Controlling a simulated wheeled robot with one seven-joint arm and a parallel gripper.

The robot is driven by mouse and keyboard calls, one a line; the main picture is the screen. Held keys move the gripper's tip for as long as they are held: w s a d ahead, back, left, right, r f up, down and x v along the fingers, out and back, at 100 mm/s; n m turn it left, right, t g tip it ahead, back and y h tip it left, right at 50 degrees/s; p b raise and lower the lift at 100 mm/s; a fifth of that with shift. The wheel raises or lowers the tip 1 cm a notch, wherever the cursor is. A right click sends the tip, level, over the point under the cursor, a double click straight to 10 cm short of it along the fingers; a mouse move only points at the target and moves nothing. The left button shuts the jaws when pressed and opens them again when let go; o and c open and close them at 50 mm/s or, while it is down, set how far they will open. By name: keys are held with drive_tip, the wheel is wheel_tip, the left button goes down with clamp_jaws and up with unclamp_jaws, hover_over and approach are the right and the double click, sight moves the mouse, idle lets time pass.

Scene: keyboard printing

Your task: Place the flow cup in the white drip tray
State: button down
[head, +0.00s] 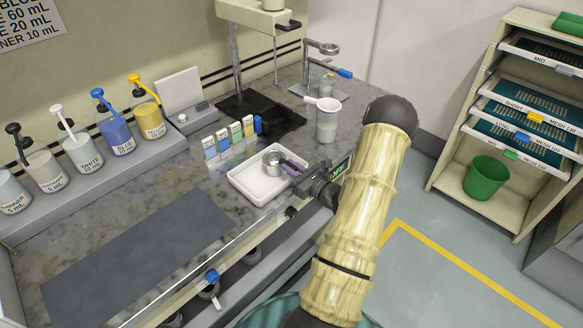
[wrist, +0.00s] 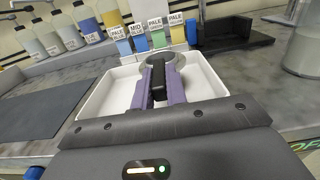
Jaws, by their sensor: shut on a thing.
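The flow cup (head: 273,160) is a small grey metal cup at the tips of my gripper (head: 288,167). The white drip tray (head: 246,187) is a shallow rectangular tray on the counter. The cup is over the tray's back right part; I cannot tell whether it touches the tray floor. In the wrist view, my gripper's purple fingers (wrist: 160,85) reach over the tray (wrist: 98,98) and are shut on the cup.
Colour cards (head: 222,141) stand just behind the tray. A mixing container (head: 327,126) stands to the right, and pump bottles (head: 83,152) line the back left. A dark mat (head: 140,255) lies at the left front. A rail (head: 210,277) runs along the counter's front edge.

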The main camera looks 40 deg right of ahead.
drive_tip(key=c, duration=1.4)
unclamp_jaws()
drive_tip(key=shift+r, duration=0.1)
drive_tip(key=s+b, duration=0.2)
drive_tip(key=s, duration=0.9)
drive_tip(key=shift+s+d, duration=0.4)
drive_tip(key=shift+s+d, duration=0.1)
drive_tip(key=shift+s, duration=0.1)
drive_tip(key=shift+w, duration=0.1)
